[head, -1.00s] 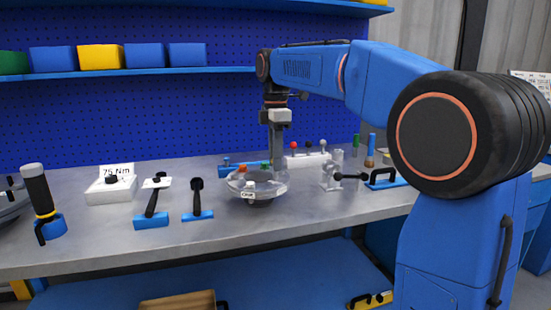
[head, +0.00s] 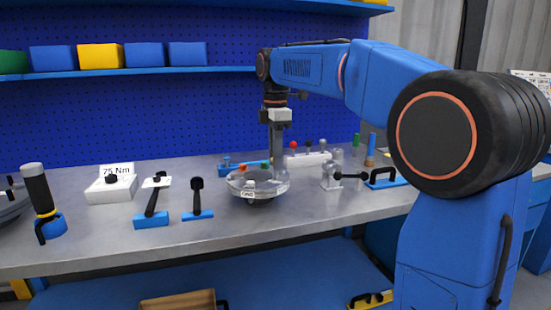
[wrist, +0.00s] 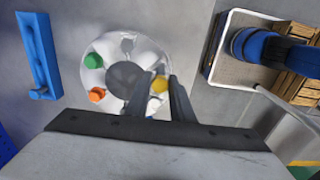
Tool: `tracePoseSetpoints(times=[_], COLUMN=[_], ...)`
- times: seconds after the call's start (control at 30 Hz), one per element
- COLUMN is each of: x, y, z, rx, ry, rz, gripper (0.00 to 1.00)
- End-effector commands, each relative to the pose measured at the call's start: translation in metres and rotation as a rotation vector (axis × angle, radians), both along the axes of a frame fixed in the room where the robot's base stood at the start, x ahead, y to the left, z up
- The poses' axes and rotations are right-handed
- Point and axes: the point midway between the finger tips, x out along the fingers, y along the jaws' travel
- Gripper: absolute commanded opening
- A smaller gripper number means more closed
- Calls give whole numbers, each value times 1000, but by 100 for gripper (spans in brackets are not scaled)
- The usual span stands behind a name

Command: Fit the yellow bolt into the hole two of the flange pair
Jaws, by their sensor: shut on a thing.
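The flange pair (wrist: 108,48) is a pale, round, see-through ring with a grey centre, standing on the bench; it also shows in the head view (head: 234,187). A green bolt (wrist: 93,61) and an orange bolt (wrist: 97,95) sit on its left side in the wrist view. My gripper (wrist: 160,80) is over the ring's right side, pointing down, and is shut on the yellow bolt (wrist: 160,84). The yellow bolt's head shows between the fingers. Its shank and the hole under it are hidden, so I cannot tell how deep it sits. In the head view my gripper (head: 278,168) is at the ring's right rim.
A blue rack (wrist: 38,55) lies behind the ring. A white block with coloured knobs (head: 308,159) stands at the back right, and a metal clamp with a black handle (head: 335,176) to the right. Black-handled tools (head: 197,200) stand left. Bench in front is clear.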

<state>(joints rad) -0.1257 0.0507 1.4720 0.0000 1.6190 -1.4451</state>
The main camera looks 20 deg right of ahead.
Motion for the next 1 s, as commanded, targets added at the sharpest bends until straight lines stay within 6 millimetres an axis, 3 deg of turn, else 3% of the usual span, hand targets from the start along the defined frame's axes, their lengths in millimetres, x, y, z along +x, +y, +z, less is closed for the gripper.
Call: tracePoseSetpoints(times=[1.0], x=[0], y=[0], z=[-19], rx=[0], ry=[0], rz=[0], gripper=[0])
